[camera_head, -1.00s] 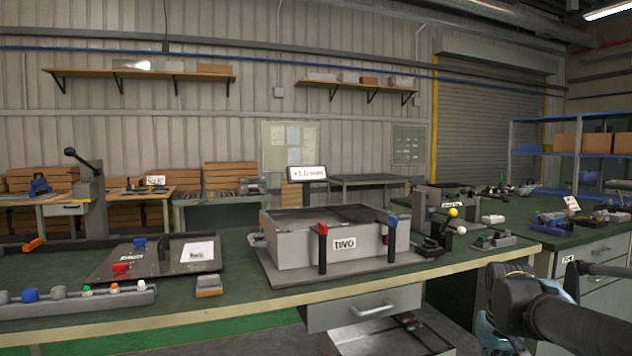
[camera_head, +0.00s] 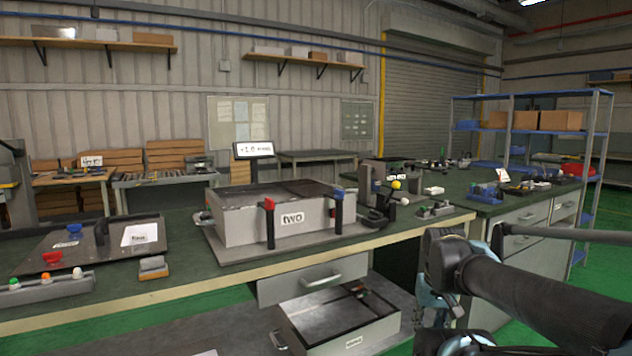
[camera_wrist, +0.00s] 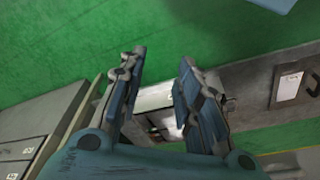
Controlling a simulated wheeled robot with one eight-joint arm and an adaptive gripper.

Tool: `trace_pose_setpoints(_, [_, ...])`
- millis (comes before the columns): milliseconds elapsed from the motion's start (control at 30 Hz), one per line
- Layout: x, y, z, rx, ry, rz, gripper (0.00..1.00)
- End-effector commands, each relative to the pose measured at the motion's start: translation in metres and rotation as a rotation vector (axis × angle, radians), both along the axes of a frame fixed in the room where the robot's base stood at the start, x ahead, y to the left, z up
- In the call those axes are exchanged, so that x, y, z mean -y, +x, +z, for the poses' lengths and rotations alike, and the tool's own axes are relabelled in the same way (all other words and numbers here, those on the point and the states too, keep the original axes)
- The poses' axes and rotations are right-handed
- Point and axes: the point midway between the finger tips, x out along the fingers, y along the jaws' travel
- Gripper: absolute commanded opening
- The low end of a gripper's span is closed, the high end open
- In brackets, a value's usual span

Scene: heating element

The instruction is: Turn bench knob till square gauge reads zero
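A small display (camera_head: 254,149), possibly the square gauge, stands behind a grey box marked "two" (camera_head: 292,218) and seems to read about +1.0 with a unit. A yellow ball (camera_head: 397,185) is on a lever right of the box. A strip at lower left carries green, orange (camera_head: 46,277) and white knobs. I cannot tell which is the bench knob. My gripper (camera_wrist: 163,62) is open and empty in the wrist view, over green floor, away from these things.
The green-topped bench (camera_head: 190,270) has an open-shelved space under it with a drawer (camera_head: 315,284) and a grey box (camera_head: 345,325). Another bench with drawers (camera_head: 522,235) stands at right, near blue shelving (camera_head: 482,126). Green floor lies between them, beside my arm.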

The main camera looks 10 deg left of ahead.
Motion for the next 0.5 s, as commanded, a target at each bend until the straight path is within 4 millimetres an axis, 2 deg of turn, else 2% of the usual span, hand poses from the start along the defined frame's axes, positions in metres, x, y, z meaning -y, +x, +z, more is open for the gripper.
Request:
trace_pose_setpoints(67, [0.000,-0.005,0.008,0.006,-0.001,0.006,0.32])
trace_pose_setpoints(167, [-0.002,0.008,0.028,0.000,-0.003,0.026,0.32])
trace_pose_setpoints(500, [-0.012,0.088,0.133,-0.037,-0.018,0.144,0.32])
